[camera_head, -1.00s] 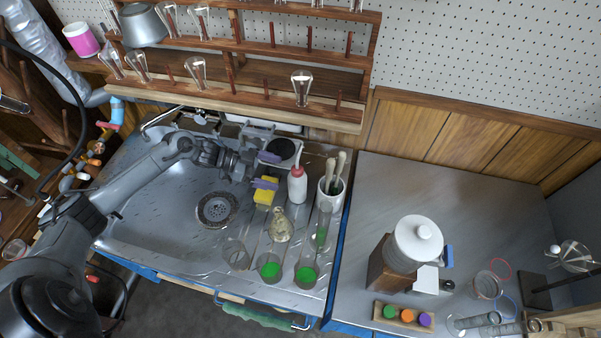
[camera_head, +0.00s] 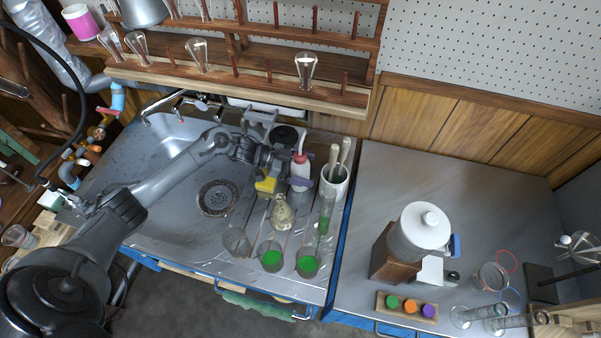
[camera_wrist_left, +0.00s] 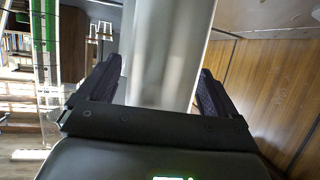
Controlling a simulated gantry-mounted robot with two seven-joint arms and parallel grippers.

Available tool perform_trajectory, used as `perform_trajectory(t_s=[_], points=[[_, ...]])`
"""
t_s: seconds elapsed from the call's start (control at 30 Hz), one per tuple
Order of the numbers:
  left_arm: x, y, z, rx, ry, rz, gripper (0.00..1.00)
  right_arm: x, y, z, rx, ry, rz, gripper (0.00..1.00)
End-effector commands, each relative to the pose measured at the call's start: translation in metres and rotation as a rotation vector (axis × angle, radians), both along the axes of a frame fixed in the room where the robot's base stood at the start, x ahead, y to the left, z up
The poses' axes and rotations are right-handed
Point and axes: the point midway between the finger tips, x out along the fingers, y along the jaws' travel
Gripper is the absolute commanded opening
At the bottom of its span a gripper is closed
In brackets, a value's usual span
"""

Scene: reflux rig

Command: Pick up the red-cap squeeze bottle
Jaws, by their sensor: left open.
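The squeeze bottle (camera_head: 300,171) stands upright on the ribbed drainboard right of the sink, white-bodied with a red cap and pale nozzle. My left gripper (camera_head: 291,168) is open at the bottle, with one dark purple finger showing across the near side of its body. In the left wrist view the pale bottle body (camera_wrist_left: 165,55) fills the space between the two spread fingers (camera_wrist_left: 155,85). I cannot tell whether either finger touches it. The far finger is mostly hidden in the head view. My right gripper is not in view.
A round flask (camera_head: 282,213) and green-filled beakers (camera_head: 307,264) stand in front. The wooden rack (camera_head: 250,87) overhangs behind.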

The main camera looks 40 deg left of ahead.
Motion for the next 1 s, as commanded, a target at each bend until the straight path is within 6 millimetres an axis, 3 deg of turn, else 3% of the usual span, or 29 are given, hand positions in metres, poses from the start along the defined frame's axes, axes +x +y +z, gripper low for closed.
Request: perform_trajectory(t_s=[0.27, 0.5, 1.0], points=[[0.0009, -0.0014, -0.0006, 0.001, 0.001, 0.0, 0.91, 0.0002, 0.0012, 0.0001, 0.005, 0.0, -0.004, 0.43], [0.0008, -0.0013, -0.0006, 0.001, 0.001, 0.0, 0.54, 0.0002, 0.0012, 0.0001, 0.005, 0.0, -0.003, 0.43], [0.0011, -0.001, 0.0021, 0.0, -0.002, 0.001, 0.54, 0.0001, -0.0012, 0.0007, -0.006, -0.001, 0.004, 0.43]])
